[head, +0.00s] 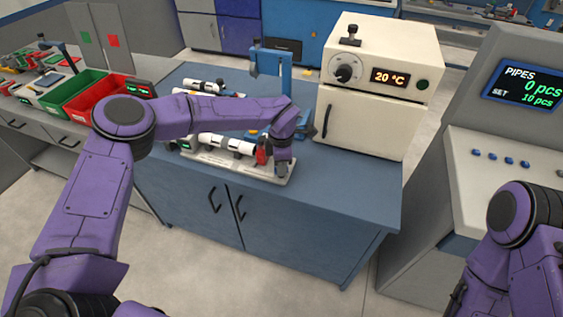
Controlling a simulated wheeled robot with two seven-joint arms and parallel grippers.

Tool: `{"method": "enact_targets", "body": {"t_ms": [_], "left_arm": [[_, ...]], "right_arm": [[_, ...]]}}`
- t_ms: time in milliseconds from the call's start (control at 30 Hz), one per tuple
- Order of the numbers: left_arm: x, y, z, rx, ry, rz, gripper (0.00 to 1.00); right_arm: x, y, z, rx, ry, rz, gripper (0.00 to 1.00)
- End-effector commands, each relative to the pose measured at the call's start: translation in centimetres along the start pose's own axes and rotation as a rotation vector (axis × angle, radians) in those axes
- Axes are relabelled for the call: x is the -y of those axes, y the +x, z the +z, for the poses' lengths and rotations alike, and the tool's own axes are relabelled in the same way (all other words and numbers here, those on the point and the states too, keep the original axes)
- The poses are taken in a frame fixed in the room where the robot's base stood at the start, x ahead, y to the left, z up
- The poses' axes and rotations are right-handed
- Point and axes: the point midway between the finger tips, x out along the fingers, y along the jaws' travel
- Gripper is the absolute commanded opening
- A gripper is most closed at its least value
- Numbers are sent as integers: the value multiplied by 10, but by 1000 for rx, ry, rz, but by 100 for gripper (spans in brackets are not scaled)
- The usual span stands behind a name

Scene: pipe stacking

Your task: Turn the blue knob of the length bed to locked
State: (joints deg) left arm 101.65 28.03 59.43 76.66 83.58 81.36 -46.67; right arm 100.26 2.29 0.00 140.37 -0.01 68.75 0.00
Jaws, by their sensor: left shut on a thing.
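The length bed (217,161) is a long pale fixture near the front edge of the blue bench, with white and black pipe pieces (227,144) lying along it. A red part (262,152) stands near its right end. My left gripper (282,170) points down at the right end of the bed, just right of the red part. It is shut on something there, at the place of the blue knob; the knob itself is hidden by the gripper. My right arm shows at the lower right, but its gripper is out of view.
A cream oven (375,95) reading 20 °C stands right of the bed. A blue stand (270,66) and more pipes (203,86) are behind my left forearm. Green (77,88) and red bins are at left. A console (522,84) reading 0 pcs is at right.

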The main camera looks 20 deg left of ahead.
Motion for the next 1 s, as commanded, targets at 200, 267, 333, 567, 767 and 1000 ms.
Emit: {"method": "enact_targets", "body": {"t_ms": [200, 267, 333, 567, 767, 1000], "left_arm": [[-1, -4, 0, 3, 185, 4, 0], [-2, -3, 0, 3, 230, 4, 0], [-2, -3, 0, 3, 279, 4, 0], [-2, -3, 0, 3, 397, 5, 0], [-2, -3, 0, 3, 449, 6, 0], [-2, -3, 0, 3, 468, 7, 0]], "right_arm": [[-1, -8, -4, 0, 0, 0, 54], [-1, -10, -4, 0, 0, 0, 54], [-1, -11, -5, 0, 0, 0, 54], [-1, -14, -6, 0, 0, 0, 54], [-1, -15, -6, 0, 0, 0, 54], [-1, -15, -6, 0, 0, 0, 54]]}}
